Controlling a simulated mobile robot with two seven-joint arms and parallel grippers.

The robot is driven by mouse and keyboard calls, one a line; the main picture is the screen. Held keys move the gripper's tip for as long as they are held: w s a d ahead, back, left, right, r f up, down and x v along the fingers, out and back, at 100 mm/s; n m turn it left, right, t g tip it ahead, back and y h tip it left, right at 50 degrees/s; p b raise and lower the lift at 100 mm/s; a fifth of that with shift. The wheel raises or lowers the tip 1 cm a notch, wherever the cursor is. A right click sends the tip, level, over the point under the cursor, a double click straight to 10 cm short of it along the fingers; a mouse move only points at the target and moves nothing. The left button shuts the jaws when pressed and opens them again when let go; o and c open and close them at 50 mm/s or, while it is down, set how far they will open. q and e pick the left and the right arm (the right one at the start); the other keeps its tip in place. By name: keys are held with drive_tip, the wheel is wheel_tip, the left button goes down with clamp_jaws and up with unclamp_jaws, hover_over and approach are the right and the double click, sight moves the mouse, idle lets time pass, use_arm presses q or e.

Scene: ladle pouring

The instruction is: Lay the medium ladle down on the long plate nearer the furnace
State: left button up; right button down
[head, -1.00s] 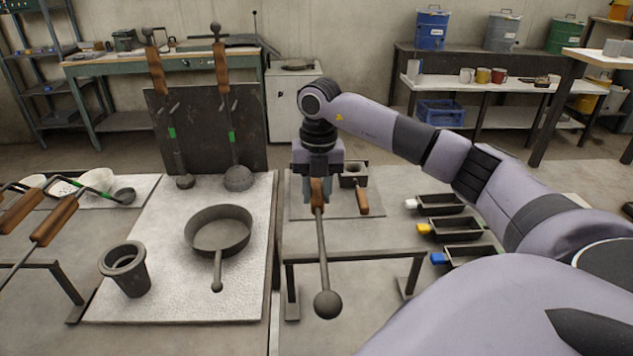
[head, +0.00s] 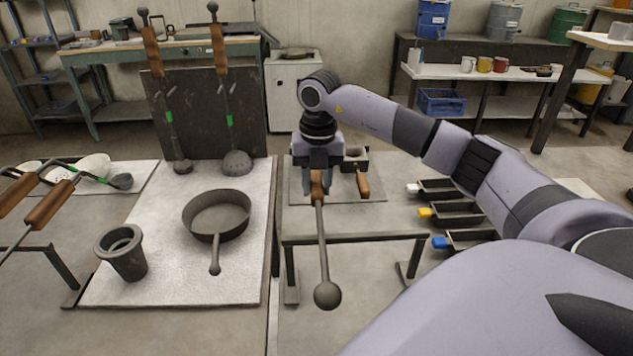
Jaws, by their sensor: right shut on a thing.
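My right gripper (head: 316,188) points down and is shut on a wooden grip. I take this to be the medium ladle (head: 322,250); its dark rod runs toward me and ends in a round knob (head: 327,295). Its bowl is hidden behind the gripper. The rod crosses the dark bar of a low stand (head: 385,237) in the picture; I cannot tell whether they touch. A grey flat plate (head: 370,198) lies below and behind the gripper. I cannot tell which plate is the long one nearer the furnace. My left gripper is not in view.
A small block-like cup (head: 355,158) with a wooden handle (head: 362,185) is just right of the gripper. A pan (head: 217,216) and a crucible (head: 122,255) stand on a pale plate (head: 170,285). Several moulds (head: 470,238) sit right.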

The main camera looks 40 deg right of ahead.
drive_tip(key=shift+f, duration=0.1)
idle(0.3)
drive_tip(key=c, duration=0.7)
unclamp_jaws()
drive_tip(key=shift+c, duration=0.2)
drive_tip(key=shift+s+f, duration=0.1)
drive_tip(key=shift+f, duration=0.1)
wheel_tip(320, 180, up, 7)
drive_tip(key=shift+r+b, duration=0.1)
drive_tip(key=shift+b, duration=0.25)
wheel_tip(320, 180, up, 7)
drive_tip(key=p, duration=0.3)
drive_tip(key=shift+r, duration=0.15)
